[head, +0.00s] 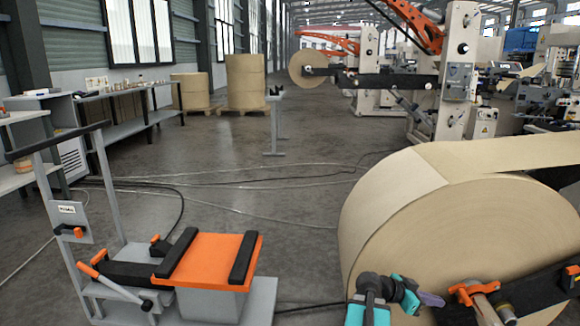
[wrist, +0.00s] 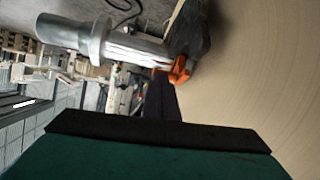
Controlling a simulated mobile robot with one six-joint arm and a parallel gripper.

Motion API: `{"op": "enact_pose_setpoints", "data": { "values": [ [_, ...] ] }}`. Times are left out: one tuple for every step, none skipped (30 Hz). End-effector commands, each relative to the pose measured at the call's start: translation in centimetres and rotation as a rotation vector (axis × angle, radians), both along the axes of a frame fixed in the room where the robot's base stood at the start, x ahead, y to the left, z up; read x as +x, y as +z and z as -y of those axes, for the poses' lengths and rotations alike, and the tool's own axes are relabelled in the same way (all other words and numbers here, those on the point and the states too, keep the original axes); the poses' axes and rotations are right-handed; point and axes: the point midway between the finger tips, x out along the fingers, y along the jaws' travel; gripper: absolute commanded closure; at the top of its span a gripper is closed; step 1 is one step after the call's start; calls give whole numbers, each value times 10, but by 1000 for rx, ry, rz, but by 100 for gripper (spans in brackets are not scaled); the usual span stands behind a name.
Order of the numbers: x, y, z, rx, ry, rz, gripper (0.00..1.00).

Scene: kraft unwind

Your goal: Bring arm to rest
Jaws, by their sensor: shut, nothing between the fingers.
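My gripper (head: 432,300) is at the bottom right of the head view, in front of the end face of the large kraft paper roll (head: 400,215). Its purple fingers are together with nothing between them, and they point right, toward the orange clamp (head: 470,291) at the roll's core. In the wrist view my gripper (wrist: 162,85) shows as dark fingers at the middle, close to the orange clamp (wrist: 180,70) in the picture; I cannot tell whether they touch. A grey metal shaft end (wrist: 125,45) lies beyond. The teal arm links are bent low beside the roll.
A lift cart (head: 210,258) with an orange platform stands at left. A bench (head: 118,112) and paper rolls (head: 246,80) are at the back left. An unwind machine (head: 465,75) stands at the back right. Cables (head: 250,182) cross the otherwise clear middle floor.

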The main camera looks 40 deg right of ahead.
Motion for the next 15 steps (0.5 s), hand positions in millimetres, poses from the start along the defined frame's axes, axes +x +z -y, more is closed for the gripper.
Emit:
{"op": "enact_pose_setpoints", "data": {
  "values": [
    [17, 7, -7, 12, 30, -8, 100],
    [26, 6, -11, 19, 44, -11, 100],
    [38, 5, -17, 29, 64, -16, 100],
    [46, 4, -22, 37, 78, -17, 100],
    [54, 3, -26, 44, 94, -20, 100],
    [65, 1, -33, 56, 114, -22, 100],
    [73, -1, -38, 65, 128, -24, 100],
    [81, -2, -44, 74, 142, -25, 100],
    [92, -5, -51, 86, 160, -27, 100],
    [100, -7, -57, 97, 174, -28, 100],
    [107, -9, -63, 106, 188, -29, 100],
    [117, -11, -72, 120, 206, -31, 100],
    [123, -13, -78, 131, 218, -31, 100],
    [131, -16, -85, 142, 232, -33, 100],
    [139, -18, -94, 157, 249, -35, 100]
  ]
}}
